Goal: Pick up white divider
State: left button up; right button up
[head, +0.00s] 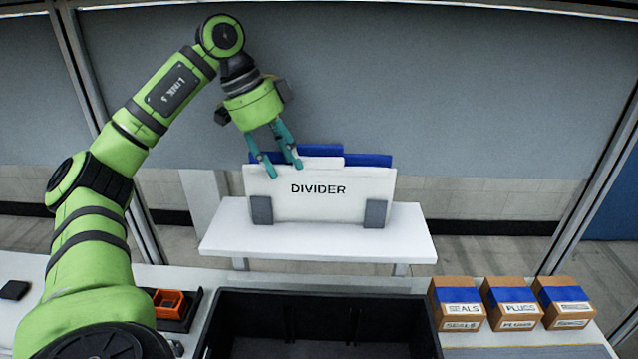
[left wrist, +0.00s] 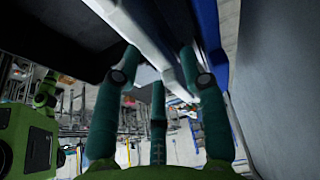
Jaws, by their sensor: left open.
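The white divider (head: 320,207), marked DIVIDER, stands upright on a small white stand (head: 320,243), with two grey blocks at its lower front. My left gripper (head: 285,172) is open and points down at the divider's top edge, left of its middle. One teal fingertip shows in front of the divider's face; the other overlaps the top edge. In the left wrist view, a white panel edge (left wrist: 143,32) runs between the spread fingers (left wrist: 158,72). I cannot tell whether the fingers touch it. My right gripper is not in view.
Blue panels (head: 368,160) and another white panel (head: 322,162) stand close behind the divider. In front are a black bin (head: 320,300), an orange part (head: 168,303) in a dark holder, and labelled boxes (head: 510,303) at the right.

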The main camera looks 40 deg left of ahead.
aim_at(314, 160)
pick_arm(q)
jog(key=w+d, duration=0.1)
jog(key=w+d+p, duration=0.1)
jog(key=shift+w+d+r, duration=0.15)
jog(key=shift+d, duration=0.25)
jog(key=shift+w+d, duration=0.3)
jog(key=shift+d, duration=0.15)
jog(key=shift+w+d+p, duration=0.15)
jog(key=shift+d+p, duration=0.1)
jog(key=shift+p, duration=0.05)
jog(key=x, duration=0.5)
jog(key=shift+w+p, duration=0.1)
jog(key=shift+p, duration=0.3)
grip_shut()
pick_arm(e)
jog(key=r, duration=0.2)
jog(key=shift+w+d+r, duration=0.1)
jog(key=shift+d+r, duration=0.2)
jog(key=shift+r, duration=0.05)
